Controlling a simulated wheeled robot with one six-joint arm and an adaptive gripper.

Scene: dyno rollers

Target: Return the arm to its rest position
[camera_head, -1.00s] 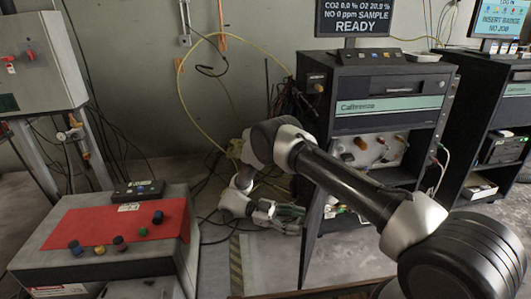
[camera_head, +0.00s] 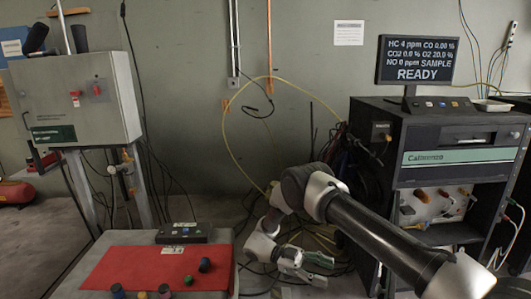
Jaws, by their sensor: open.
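My arm reaches in from the lower right, with a dark forearm and pale grey joints. It bends down at the wrist in front of the wall. My gripper (camera_head: 320,269) is at the end, low in the middle of the view, with its fingers apart and pointing right. Nothing shows between the fingers. It hangs to the right of the red mat (camera_head: 140,265) and left of the black analyzer cabinet (camera_head: 395,158). The forearm hides part of the cabinet's lower front.
Several small knobs, one green (camera_head: 188,280), stand on the red mat near a black button box (camera_head: 184,233). A grey control box (camera_head: 75,100) stands at left. Cables and a yellow hose (camera_head: 226,130) hang behind my gripper. A screen (camera_head: 418,60) reading READY tops the cabinet.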

